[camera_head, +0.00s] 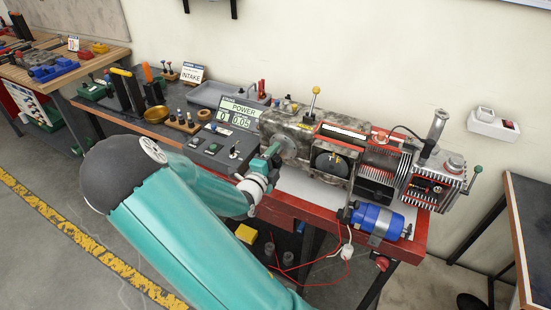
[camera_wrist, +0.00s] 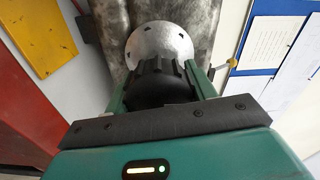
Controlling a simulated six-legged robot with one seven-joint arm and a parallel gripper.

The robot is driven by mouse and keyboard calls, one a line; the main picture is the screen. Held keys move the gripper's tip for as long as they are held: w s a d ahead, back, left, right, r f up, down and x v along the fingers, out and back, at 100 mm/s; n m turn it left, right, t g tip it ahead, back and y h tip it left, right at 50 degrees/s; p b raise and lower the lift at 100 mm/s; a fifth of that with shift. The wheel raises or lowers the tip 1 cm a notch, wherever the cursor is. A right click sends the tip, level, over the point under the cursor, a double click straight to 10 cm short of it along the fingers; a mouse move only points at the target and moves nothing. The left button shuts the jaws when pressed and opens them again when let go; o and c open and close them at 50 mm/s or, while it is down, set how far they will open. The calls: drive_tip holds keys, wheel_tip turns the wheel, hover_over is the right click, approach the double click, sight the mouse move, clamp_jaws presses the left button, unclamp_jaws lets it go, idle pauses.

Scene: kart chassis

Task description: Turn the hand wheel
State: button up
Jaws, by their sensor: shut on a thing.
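The hand wheel (camera_wrist: 158,84) looks like a black, ribbed knob in the wrist view. It sits in front of a round silver plate (camera_wrist: 158,44) with dark holes around its rim, on a mottled grey housing. My gripper (camera_wrist: 161,78) has a teal finger on each side of the knob and is shut on it. In the head view my gripper (camera_head: 268,163) reaches the left end of the grey machine (camera_head: 290,123), by the silver plate (camera_head: 287,147). The knob itself is mostly hidden there by my gripper.
The machine stands on a red bench (camera_head: 310,212) with a blue cylinder (camera_head: 378,221) at its front. A power display (camera_head: 241,112) and a control panel (camera_head: 222,148) with switches lie left of my gripper.

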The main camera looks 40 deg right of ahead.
drive_tip(key=shift+s, duration=0.1)
idle(0.3)
drive_tip(key=o, duration=1)
drive_tip(key=shift+c, duration=0.2)
drive_tip(key=shift+a, duration=0.15)
drive_tip(key=v, duration=1.3)
drive_tip(key=shift+a, duration=0.3)
